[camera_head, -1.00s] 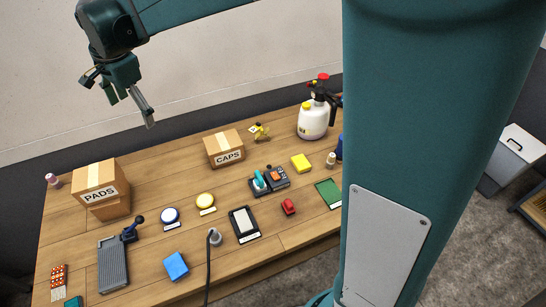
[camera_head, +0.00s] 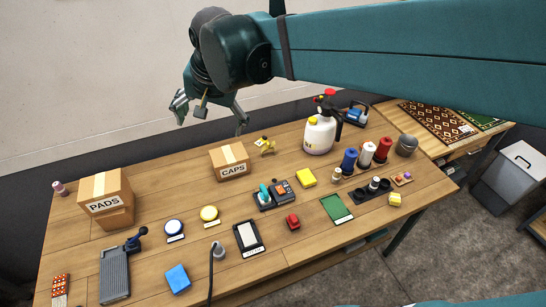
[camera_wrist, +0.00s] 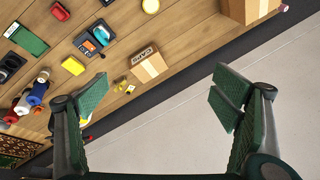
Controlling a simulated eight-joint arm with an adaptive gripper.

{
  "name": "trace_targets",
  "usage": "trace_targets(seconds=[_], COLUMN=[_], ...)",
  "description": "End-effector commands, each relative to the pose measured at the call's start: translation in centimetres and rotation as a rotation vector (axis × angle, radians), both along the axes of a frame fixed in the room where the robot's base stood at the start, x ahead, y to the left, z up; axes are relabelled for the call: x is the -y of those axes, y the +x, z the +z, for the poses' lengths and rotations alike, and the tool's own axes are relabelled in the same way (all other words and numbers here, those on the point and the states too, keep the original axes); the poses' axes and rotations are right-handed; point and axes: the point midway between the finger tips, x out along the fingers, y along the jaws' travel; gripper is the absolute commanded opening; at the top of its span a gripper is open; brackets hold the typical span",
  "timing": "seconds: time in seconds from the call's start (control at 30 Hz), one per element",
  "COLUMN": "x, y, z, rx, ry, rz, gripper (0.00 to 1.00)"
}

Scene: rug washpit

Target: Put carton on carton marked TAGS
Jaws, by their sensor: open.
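A brown carton marked CAPS (camera_head: 231,163) stands upright on the table's back middle; it also shows in the wrist view (camera_wrist: 149,64). A carton marked PADS (camera_head: 104,195) is at the left, on top of a lower carton (camera_head: 120,219) whose label, if any, I cannot see. Part of a carton shows at the wrist view's top edge (camera_wrist: 250,8). No carton marked TAGS can be read in these frames. My gripper (camera_head: 210,114) is open and empty, above the back of the table near the CAPS carton. Its spread fingers (camera_wrist: 160,98) show in the wrist view.
A yellow figurine (camera_head: 265,146) stands just right of the CAPS carton, with a white sprayer (camera_head: 320,134) beyond. Coloured spools (camera_head: 366,153) stand at right. The wall is behind.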

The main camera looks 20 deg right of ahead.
Motion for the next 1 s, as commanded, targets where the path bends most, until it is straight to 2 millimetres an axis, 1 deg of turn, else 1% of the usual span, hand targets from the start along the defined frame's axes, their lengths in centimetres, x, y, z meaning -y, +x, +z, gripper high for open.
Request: trace_targets(seconds=[0.03, 0.2, 0.5, 0.8, 1.0], x=[0.9, 3.4, 7.3, 10.6, 12.3], y=[-1.0, -3.7, -8.7, -13.5, -16.2], z=[-0.1, -0.5, -2.0, -4.3, -6.1], rx=[0.012, 0.053, 0.123, 0.187, 0.223], ry=[-0.010, -0.051, -0.134, -0.232, -0.298], rz=[0.016, 0.089, 0.213, 0.334, 0.405], gripper=[0.88, 0.88, 0.88, 0.88, 0.88])
